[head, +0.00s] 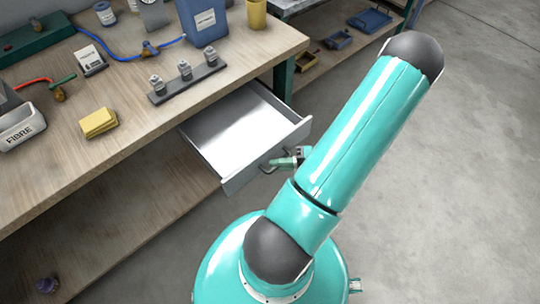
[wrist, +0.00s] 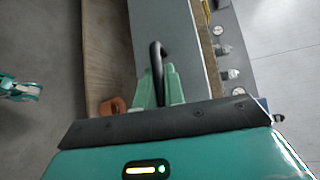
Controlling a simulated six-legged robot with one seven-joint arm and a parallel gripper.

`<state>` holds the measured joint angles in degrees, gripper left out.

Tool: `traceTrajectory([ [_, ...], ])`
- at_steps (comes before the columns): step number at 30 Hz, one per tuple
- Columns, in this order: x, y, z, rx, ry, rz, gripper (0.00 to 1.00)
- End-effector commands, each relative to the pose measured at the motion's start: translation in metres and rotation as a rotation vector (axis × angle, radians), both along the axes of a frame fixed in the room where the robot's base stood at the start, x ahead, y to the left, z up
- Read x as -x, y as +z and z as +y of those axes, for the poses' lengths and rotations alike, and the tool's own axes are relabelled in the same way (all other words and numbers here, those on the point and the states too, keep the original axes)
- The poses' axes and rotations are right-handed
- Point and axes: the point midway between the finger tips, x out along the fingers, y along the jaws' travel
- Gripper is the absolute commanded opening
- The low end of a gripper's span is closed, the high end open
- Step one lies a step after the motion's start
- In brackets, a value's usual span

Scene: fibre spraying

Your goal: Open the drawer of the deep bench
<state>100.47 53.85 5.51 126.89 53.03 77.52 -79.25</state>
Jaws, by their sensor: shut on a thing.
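The deep bench (head: 130,120) is wooden-topped and fills the left of the head view. Its drawer (head: 235,127) is grey-white, stands well out from under the bench top and looks empty inside. A dark bar handle (head: 272,160) is on the drawer front. It also shows in the wrist view as a black curved handle (wrist: 157,62). My gripper (head: 290,161), with pale green fingers (wrist: 159,84), is shut on the handle. My arm hides part of the floor to the right of the drawer.
On the bench top are yellow sponges (head: 99,122), a rack with several fittings (head: 187,83), a blue container (head: 203,20) and a box marked FIBRE (head: 20,126). A lower shelf (head: 110,215) lies under the bench. Grey floor (head: 460,190) is clear to the right.

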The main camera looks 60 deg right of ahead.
Motion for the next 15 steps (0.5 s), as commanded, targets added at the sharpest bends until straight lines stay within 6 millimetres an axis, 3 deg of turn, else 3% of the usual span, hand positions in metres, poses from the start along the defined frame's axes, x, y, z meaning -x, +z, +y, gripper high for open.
traceTrajectory([
  [13, 0.0061, 0.001, 0.0038, 0.002, -0.001, -0.002, 0.0],
  [14, 0.0061, 0.001, 0.0038, 0.002, -0.001, -0.002, 0.15],
  [15, 0.0061, 0.001, 0.0038, 0.002, -0.001, -0.002, 0.23],
])
